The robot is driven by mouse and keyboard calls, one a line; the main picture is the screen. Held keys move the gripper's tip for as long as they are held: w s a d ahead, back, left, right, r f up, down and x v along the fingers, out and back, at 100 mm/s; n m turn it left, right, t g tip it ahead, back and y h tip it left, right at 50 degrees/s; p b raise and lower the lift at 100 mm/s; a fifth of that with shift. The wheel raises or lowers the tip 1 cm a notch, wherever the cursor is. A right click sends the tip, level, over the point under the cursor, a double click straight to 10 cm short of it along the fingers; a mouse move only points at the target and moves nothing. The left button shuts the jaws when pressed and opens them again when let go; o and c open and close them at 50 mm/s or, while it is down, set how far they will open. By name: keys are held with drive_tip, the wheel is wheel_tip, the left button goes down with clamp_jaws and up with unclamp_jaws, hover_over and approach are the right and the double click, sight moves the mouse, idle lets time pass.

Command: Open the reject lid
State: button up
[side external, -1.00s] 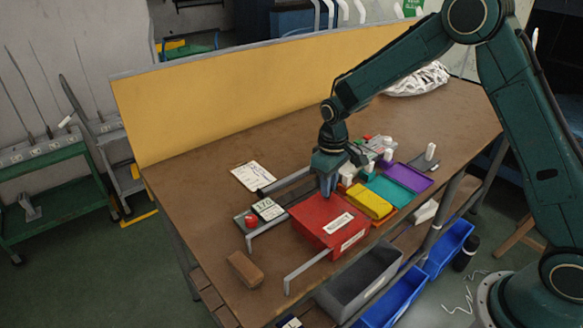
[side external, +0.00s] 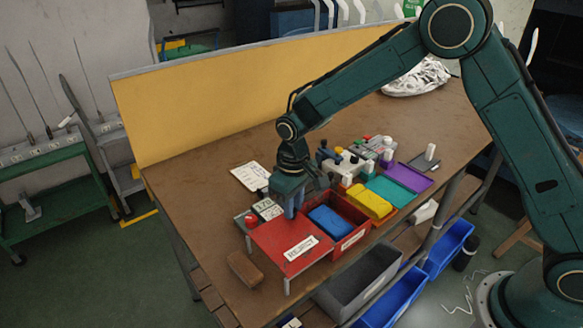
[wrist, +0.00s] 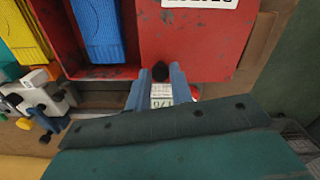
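The red reject lid (side external: 283,246), with a white label, lies flat to the left of the red reject box (side external: 349,243), on the rails. The box is uncovered, and a blue folded sock (side external: 331,222) shows inside it. My gripper (side external: 291,212) points down at the lid's back edge. In the wrist view the lid (wrist: 190,42) fills the upper middle, and the blue sock (wrist: 100,30) lies left of it. There my gripper (wrist: 160,75) has its fingers on either side of a small black knob (wrist: 160,71) at the lid's edge and appears closed on it.
A grey bin (side external: 358,284) hangs below the table edge. A white sheet (side external: 250,176) lies behind.

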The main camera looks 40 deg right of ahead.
drive_tip(key=o, duration=0.3)
wheel_tip(320, 180, up, 14)
idle(0.8)
drive_tip(key=shift+s, duration=0.1)
